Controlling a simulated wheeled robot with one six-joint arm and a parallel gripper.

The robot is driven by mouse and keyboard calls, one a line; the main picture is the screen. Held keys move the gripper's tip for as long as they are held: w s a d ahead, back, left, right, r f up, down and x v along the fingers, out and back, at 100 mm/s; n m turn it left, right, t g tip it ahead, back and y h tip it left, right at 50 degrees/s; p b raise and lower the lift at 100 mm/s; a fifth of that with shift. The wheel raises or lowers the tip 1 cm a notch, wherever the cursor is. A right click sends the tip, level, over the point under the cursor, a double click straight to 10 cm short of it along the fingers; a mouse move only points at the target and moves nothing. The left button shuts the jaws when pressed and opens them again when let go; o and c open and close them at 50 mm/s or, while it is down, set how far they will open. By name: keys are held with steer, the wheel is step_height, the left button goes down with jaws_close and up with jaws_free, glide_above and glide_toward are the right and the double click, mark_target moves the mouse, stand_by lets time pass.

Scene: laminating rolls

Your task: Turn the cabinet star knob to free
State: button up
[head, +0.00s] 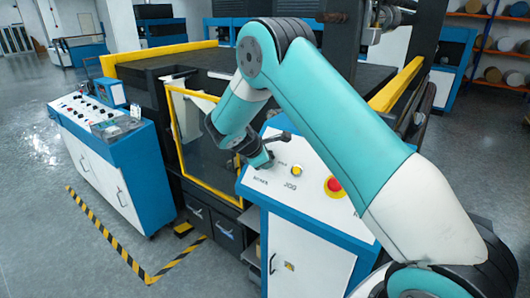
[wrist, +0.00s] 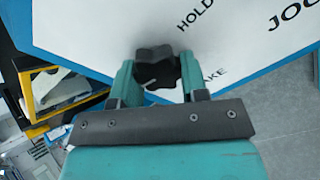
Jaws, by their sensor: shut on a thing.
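The black star knob (wrist: 156,72) is on the white sloped panel (wrist: 100,30) of the cabinet, close in front of the wrist camera. My gripper (wrist: 157,80) has its two teal fingers on either side of the knob and is shut on it. The print "HOLD" is readable above right of the knob, and part of a word ending in "AKE" is beside it. I see no "free" mark. In the head view my gripper (head: 262,161) is at the upper left of the cabinet panel (head: 312,203). The knob is largely hidden there.
On the same panel are a yellow button (head: 296,170), a red emergency stop button (head: 334,186) and a black lever (head: 277,137) close to my gripper. A yellow-framed guard door (head: 205,186) stands just left. Another control cabinet (head: 112,165) is farther left, with open floor between.

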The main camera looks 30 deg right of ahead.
steer(key=shift+r+n+p, duration=0.15)
steer(key=shift+n+p, duration=0.35)
steer(key=shift+n, duration=0.5)
steer(key=o, duration=0.9)
steer(key=b+v, duration=0.5)
steer(key=v, duration=1.2)
steer(key=shift+w+a+r+b, duration=0.1)
steer(key=shift+r+b, duration=0.05)
steer(key=shift+b, duration=0.25)
